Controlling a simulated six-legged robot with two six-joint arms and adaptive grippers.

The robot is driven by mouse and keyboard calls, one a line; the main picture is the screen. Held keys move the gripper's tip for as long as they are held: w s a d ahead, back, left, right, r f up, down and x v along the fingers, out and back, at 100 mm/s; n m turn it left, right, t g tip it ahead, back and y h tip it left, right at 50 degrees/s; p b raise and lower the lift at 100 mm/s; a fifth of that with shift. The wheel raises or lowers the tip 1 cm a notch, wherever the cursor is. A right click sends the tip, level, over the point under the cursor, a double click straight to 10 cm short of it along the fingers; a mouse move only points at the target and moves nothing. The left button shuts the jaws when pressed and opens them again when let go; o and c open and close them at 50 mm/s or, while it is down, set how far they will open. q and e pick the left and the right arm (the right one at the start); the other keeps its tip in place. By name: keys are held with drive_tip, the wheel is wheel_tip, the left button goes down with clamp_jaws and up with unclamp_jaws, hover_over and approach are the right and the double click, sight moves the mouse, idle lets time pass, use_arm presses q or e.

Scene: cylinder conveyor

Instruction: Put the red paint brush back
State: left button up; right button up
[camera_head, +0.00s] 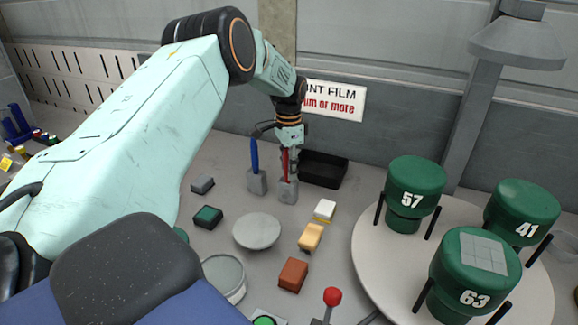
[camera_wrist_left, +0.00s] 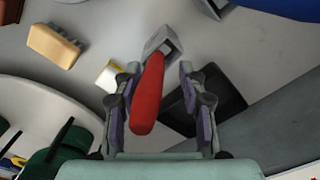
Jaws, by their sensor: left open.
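The red paint brush (camera_head: 285,162) stands upright with its lower end at a small grey holder (camera_head: 287,191). My left gripper (camera_head: 290,153) is right at the brush, above the holder. In the left wrist view the red handle (camera_wrist_left: 148,95) lies between the two spread fingers of the left gripper (camera_wrist_left: 160,68), with visible gaps on both sides. The grey holder (camera_wrist_left: 155,38) shows beyond the handle. The brush's lower end is hidden inside or behind the holder. My right gripper is not in view.
A blue brush (camera_head: 254,156) stands in another grey holder (camera_head: 256,183) just left. A black tray (camera_head: 323,170) lies behind right. A round grey disc (camera_head: 257,231) and several small blocks lie in front. A turntable (camera_head: 376,254) with green numbered cylinders stands right.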

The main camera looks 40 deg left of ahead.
use_arm(q)
drive_tip(key=shift+a+r, duration=0.1)
drive_tip(key=shift+r, duration=0.3)
wheel_tip(320, 180, up, 10)
drive_tip(key=shift+r, duration=0.1)
drive_tip(key=shift+a+r, duration=0.1)
drive_tip(key=shift+r, duration=0.3)
idle(0.5)
idle(0.3)
drive_tip(key=shift+c, duration=0.4)
